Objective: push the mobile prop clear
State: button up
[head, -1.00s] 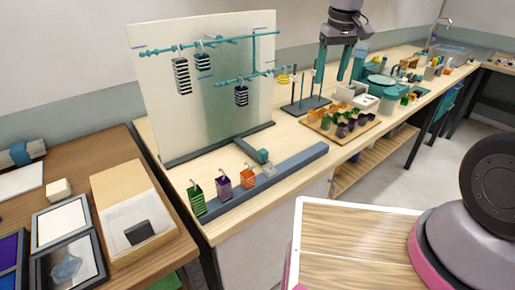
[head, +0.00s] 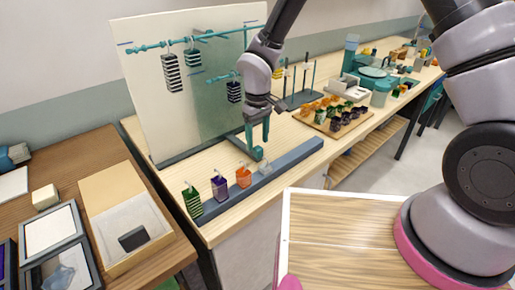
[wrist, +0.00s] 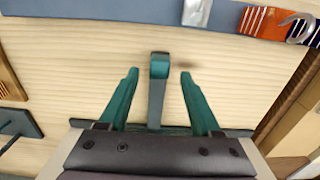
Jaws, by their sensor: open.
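The prop, a grey bar with a teal block at its near end (wrist: 157,66), stretches out from the panel's base over the wooden table. In the head view the teal block (head: 257,153) shows just under my gripper. My gripper (wrist: 159,76) is open, with one finger on each side of the prop and visible gaps to both. In the head view my gripper (head: 258,147) points down in front of the panel. The mobile's teal rods (head: 208,35) carry striped hanging pieces (head: 172,72). My arm hides part of the lower rod.
A blue-grey rail (head: 293,156) runs along the table's front, with a clear block (head: 264,168) on it. Orange (head: 243,176), purple (head: 219,187) and green (head: 193,201) hooked pieces stand left of that block. A pale panel (head: 150,90) stands behind. A tray of small pots (head: 313,124) is to the right.

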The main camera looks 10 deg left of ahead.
aim_at(258, 147)
jog(key=shift+f, duration=1.95)
grip_shut()
